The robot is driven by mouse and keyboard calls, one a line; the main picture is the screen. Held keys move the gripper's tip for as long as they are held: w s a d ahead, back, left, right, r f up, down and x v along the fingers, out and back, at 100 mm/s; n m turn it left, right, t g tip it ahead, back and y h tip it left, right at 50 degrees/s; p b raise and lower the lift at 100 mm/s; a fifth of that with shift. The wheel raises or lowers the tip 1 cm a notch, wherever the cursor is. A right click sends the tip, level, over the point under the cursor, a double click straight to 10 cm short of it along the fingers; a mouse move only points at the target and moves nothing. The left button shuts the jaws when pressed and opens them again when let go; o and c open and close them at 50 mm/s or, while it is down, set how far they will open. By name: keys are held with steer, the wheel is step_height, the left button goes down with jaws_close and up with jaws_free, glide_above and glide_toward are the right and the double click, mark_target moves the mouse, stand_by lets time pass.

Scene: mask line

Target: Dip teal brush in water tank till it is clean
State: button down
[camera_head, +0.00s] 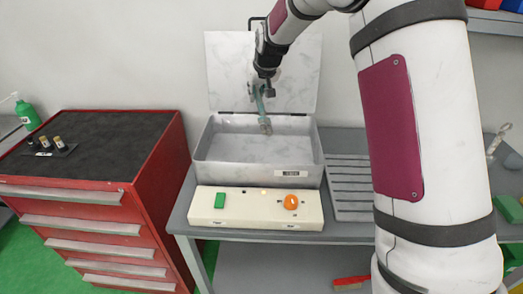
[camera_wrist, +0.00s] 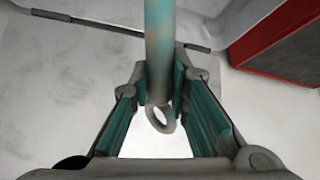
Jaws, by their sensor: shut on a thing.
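The teal brush (camera_head: 262,108) hangs below my gripper (camera_head: 264,86) over the open metal water tank (camera_head: 205,172) in the head view. In the wrist view, my gripper (camera_wrist: 162,92) is shut on the teal brush's handle (camera_wrist: 159,35), with teal pads on both sides and a ring at the handle's near end. The handle shows brownish stains. The brush's lower end is over the tank's opening, near its back wall; I cannot tell whether it touches the water. The tank's lid (camera_head: 230,70) stands open behind.
A cream control box (camera_head: 240,213) with a green switch (camera_head: 220,200) and an orange knob (camera_head: 291,202) sits before the tank. A grooved grey rack (camera_head: 350,180) is at right. A red drawer cabinet (camera_head: 150,170) stands at left.

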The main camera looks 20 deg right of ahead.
steer(key=shift+r, duration=0.1)
steer(key=shift+r, duration=1.95)
steer(key=shift+s+f, duration=0.1)
